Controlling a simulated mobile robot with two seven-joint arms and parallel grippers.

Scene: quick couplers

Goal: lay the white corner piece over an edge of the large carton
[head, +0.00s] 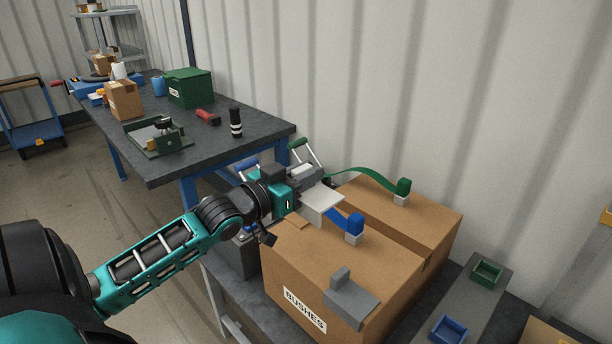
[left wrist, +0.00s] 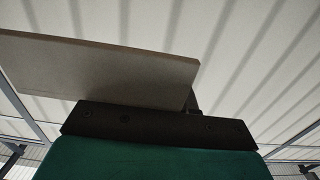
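The large carton (head: 395,237), with a "BUSHES" label on its front, sits on the dark bench at the lower right. My left gripper (head: 306,188) is over the carton's far left part. It appears shut on the white corner piece (head: 322,202), whose pale flat faces stick out past the fingers. The piece also shows in the left wrist view (left wrist: 100,72) as a pale plate beyond the dark gripper part. Whether the piece touches the carton is unclear. A grey corner piece (head: 350,300) lies over the carton's near edge. My right gripper is not in view.
A blue strap end (head: 355,226) and a green strap end (head: 403,187), with pale blocks below, rest on the carton. Small green (head: 486,273) and blue (head: 449,329) trays lie to the right. A workbench (head: 180,125) with tools and boxes stands behind; the ribbed wall is close.

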